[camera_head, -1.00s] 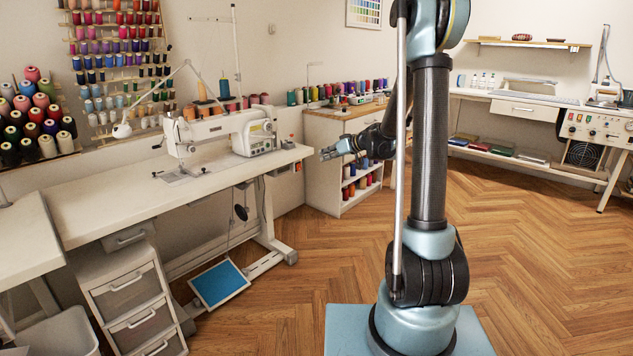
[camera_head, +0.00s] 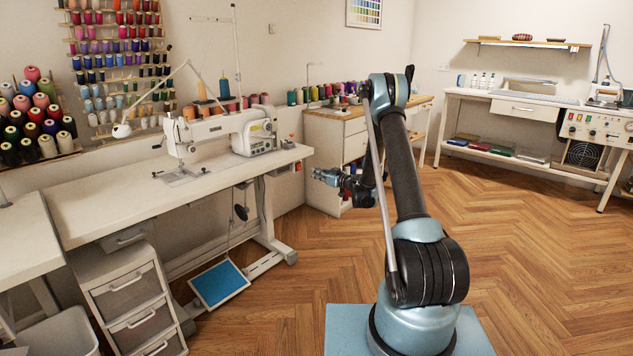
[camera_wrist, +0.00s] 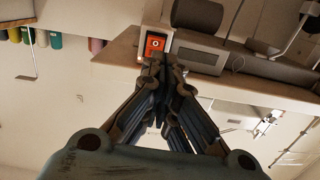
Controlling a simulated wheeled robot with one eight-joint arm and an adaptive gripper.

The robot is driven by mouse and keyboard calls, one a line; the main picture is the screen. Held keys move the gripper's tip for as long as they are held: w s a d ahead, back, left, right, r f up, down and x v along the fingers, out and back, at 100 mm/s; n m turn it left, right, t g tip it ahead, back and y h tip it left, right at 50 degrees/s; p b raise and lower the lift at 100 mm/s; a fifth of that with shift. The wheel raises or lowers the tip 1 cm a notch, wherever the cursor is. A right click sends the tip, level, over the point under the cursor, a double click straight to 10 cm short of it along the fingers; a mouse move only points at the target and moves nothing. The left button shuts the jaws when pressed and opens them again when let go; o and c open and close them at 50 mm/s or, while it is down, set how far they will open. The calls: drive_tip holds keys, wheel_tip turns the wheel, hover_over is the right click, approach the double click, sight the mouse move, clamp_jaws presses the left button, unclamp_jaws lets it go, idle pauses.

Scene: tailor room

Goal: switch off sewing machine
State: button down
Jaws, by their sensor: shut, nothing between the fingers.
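The white sewing machine (camera_head: 215,129) stands on the long pale table (camera_head: 105,196) in the head view. My gripper (camera_head: 318,175) is just right of the table's right end, below the tabletop level. In the wrist view my gripper (camera_wrist: 158,62) is shut and empty, its fingertips just below the switch in the picture. Whether the tips touch it I cannot tell.
A wooden-topped cabinet (camera_head: 349,115) stands behind my arm. A blue pedal (camera_head: 220,284) lies under the table, and a drawer unit (camera_head: 125,285) stands at its left. The wooden floor (camera_head: 530,240) on the right is clear.

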drive_tip(key=w+a+f, duration=0.2)
drive_tip(key=w+a, duration=0.3)
drive_tip(key=shift+a+f+t, duration=0.25)
drive_tip(key=shift+f+t, duration=0.05)
drive_tip(key=shift+f, duration=0.05)
idle(0.5)
drive_tip(key=shift+x, duration=0.8)
drive_tip(key=shift+w+a, duration=0.2)
idle(0.3)
drive_tip(key=shift+w+a+r, duration=0.1)
drive_tip(key=shift+w+a, duration=0.05)
drive_tip(key=shift+w, duration=0.05)
drive_tip(key=shift+a, duration=0.2)
idle(0.4)
drive_tip(key=shift+d, duration=0.1)
drive_tip(key=v, duration=0.7)
idle(0.3)
